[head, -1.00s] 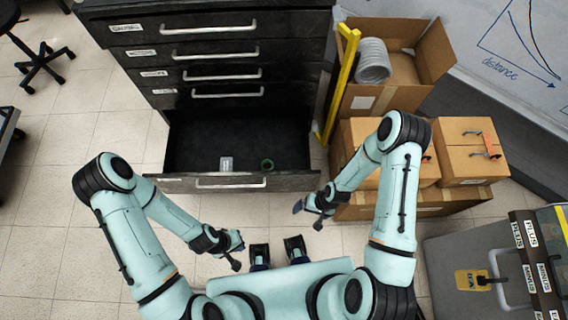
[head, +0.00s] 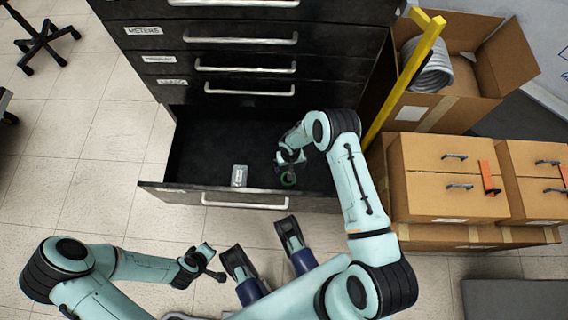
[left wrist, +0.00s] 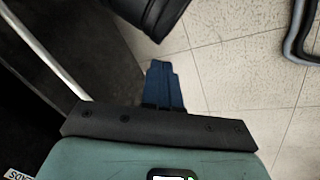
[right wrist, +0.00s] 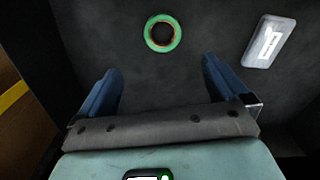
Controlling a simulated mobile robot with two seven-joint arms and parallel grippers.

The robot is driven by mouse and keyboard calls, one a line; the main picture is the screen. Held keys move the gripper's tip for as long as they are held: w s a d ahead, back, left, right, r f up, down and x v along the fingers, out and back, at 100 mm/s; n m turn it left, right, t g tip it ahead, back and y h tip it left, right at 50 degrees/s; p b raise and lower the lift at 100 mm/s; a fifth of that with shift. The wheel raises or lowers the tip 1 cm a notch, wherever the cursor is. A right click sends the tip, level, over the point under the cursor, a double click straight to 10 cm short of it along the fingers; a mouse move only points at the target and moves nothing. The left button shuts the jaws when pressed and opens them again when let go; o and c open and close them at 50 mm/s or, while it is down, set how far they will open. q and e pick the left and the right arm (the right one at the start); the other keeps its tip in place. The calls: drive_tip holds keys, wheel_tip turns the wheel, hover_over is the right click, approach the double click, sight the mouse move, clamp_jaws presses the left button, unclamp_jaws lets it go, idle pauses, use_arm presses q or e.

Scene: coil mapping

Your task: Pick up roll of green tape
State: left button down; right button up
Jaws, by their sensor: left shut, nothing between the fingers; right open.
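The roll of green tape (head: 288,179) lies flat in the open bottom drawer (head: 160,190), near its front. In the right wrist view the tape (right wrist: 162,33) is a green ring with a dark centre, ahead of the fingers and roughly centred between them. My right gripper (head: 288,166) is over the drawer just above the tape; its blue fingers (right wrist: 160,85) are open and empty. My left gripper (head: 215,268) is outside the drawer, in front of it at the lower left. Its blue fingers (left wrist: 165,85) are together with nothing between them.
A small grey-white box (head: 239,176) lies in the drawer left of the tape. Shut drawers (head: 240,65) rise behind. A yellow post (head: 400,80) and cardboard boxes (head: 450,180) stand close on the right.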

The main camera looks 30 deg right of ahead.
wheel_tip(320, 180, down, 7)
drive_tip(key=shift+s+f+b, duration=0.1)
drive_tip(key=shift+b, duration=1)
drive_tip(key=f, duration=0.2)
drive_tip(key=f+b, duration=0.1)
drive_tip(key=f, duration=0.1)
drive_tip(key=f+b, duration=0.1)
drive_tip(key=f, duration=0.1)
drive_tip(key=shift+a, duration=0.3)
use_arm(q)
drive_tip(key=s+a+f+g, duration=0.2)
drive_tip(key=s+f, duration=0.4)
drive_tip(key=f, duration=0.1)
drive_tip(key=shift+f+n, duration=0.25)
drive_tip(key=shift+n, duration=0.05)
use_arm(e)
drive_tip(key=shift+r, duration=0.1)
drive_tip(key=c, duration=1.1)
